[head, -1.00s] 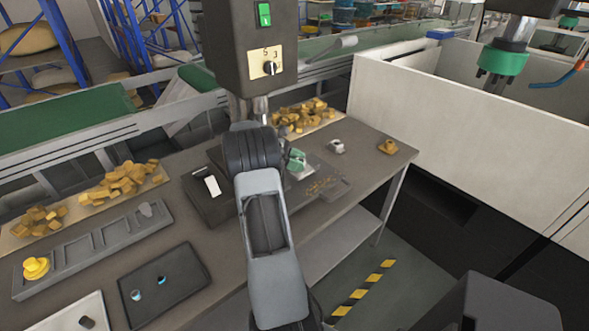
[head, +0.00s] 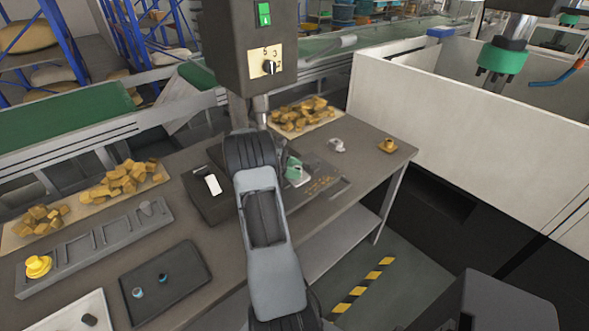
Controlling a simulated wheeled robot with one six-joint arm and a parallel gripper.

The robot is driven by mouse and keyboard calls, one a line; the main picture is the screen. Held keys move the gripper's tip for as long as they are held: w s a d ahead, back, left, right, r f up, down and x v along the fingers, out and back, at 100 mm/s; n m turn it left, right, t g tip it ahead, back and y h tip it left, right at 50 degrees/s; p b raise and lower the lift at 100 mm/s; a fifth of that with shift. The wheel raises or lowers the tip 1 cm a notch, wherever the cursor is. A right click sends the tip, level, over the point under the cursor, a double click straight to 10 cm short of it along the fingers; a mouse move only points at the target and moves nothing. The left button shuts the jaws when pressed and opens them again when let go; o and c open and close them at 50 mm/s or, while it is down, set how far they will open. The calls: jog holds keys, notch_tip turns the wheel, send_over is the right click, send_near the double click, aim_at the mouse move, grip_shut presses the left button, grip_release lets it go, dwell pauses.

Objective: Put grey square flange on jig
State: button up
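Which part is the grey square flange is not certain at this size. A small grey part (head: 336,145) stands on the bench at the back right. Another small grey piece (head: 146,208) lies at the far end of the long grey slotted tray (head: 60,281). I cannot clearly make out the jig; a green and pale item (head: 296,171) shows beside my arm, under the drill press, and is partly covered. My gripper is hidden behind my own arm, so I see neither its fingers nor anything in them.
A yellow round part (head: 38,266) sits at the slotted tray's near end. A dark tray (head: 190,285) holds two small pieces. The drill press head (head: 250,45) hangs above the bench. Yellowish blocks (head: 125,180) lie behind.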

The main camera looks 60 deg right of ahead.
jog(key=o, duration=0.4)
jog(key=shift+o, duration=0.2)
jog(key=shift+r, duration=0.1)
jog(key=shift+w+r, duration=0.1)
jog(key=b+v, duration=0.1)
jog(key=v, duration=1)
jog(key=shift+w+a+r, duration=0.2)
jog(key=shift+w+r, duration=0.1)
jog(key=a+r+m+t+y, duration=0.1)
jog(key=a+r+t, duration=0.25)
jog(key=a, duration=0.65)
jog(key=a+r+t, duration=0.3)
jog(key=a+t, duration=0.2)
jog(key=a, duration=0.4)
jog(key=s+a+f+m+t+y, duration=0.1)
jog(key=s+a, duration=0.4)
jog(key=a, duration=0.5)
jog(key=s+a+f+m+t+y, duration=0.2)
jog(key=s+a+m+t+y, duration=0.1)
jog(key=a, duration=0.6)
jog(key=s+t+y, duration=0.1)
jog(key=s+t, duration=0.1)
jog(key=t, duration=0.1)
jog(key=shift+s+a, duration=0.35)
jog(key=shift+a, duration=0.05)
